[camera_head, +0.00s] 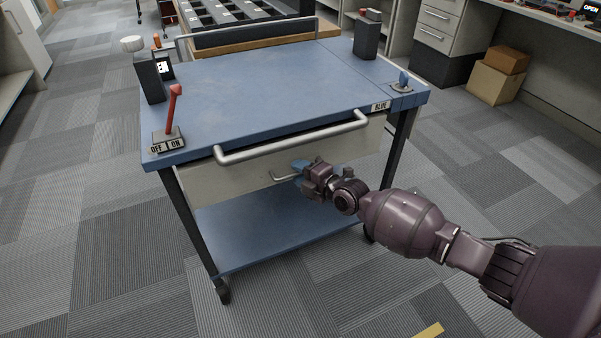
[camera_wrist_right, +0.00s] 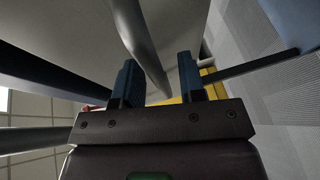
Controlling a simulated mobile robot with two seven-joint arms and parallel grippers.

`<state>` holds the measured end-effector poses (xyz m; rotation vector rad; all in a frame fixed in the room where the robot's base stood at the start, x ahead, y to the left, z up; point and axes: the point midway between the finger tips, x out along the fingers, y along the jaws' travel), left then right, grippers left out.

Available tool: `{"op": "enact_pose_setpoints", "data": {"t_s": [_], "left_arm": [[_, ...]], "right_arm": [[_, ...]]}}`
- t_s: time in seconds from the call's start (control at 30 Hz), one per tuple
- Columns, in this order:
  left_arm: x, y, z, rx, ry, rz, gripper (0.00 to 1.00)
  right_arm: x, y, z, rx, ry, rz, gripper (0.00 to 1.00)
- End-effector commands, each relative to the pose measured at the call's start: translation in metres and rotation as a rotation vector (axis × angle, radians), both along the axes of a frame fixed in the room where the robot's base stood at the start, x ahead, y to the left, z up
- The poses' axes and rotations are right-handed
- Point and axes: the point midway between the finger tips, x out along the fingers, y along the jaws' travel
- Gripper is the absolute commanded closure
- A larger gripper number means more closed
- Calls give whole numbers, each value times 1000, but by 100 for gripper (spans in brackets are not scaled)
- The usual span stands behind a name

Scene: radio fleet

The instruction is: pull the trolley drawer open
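The trolley (camera_head: 260,85) has a blue top and a lower blue shelf. Its pale drawer (camera_head: 232,184) sits beneath the top, with its front looking flush. A small metal drawer handle (camera_head: 282,178) is on that front, partly hidden by my right gripper. My right gripper (camera_head: 300,174) is at the right part of the handle. In the wrist view my right gripper (camera_wrist_right: 158,80) has its blue fingers apart, with a grey metal bar (camera_wrist_right: 140,40) passing between them, nearer the right finger. I cannot tell whether it touches either finger. My left gripper is out of view.
A thick push bar (camera_head: 290,139) juts out above the drawer. A red lever (camera_head: 173,105) with an OFF/ON plate stands at the top's left corner. Cardboard boxes (camera_head: 497,78) lie at the back right.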

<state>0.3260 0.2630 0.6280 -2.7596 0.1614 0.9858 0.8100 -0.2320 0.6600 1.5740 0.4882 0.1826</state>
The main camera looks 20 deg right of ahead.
Motion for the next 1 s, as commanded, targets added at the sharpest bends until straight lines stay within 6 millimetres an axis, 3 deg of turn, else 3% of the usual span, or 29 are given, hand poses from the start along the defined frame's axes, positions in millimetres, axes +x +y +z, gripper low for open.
{"op": "enact_pose_setpoints", "data": {"t_s": [0.03,0.23,0.67,0.87,1.0], "left_arm": [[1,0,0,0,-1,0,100],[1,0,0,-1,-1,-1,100],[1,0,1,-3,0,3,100],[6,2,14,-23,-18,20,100],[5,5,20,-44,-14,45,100]], "right_arm": [[0,0,0,0,0,0,69],[0,0,0,0,0,0,100],[-6,0,2,0,-1,0,100],[-32,-1,8,1,-6,0,100],[-63,-2,11,0,-9,0,100]]}}
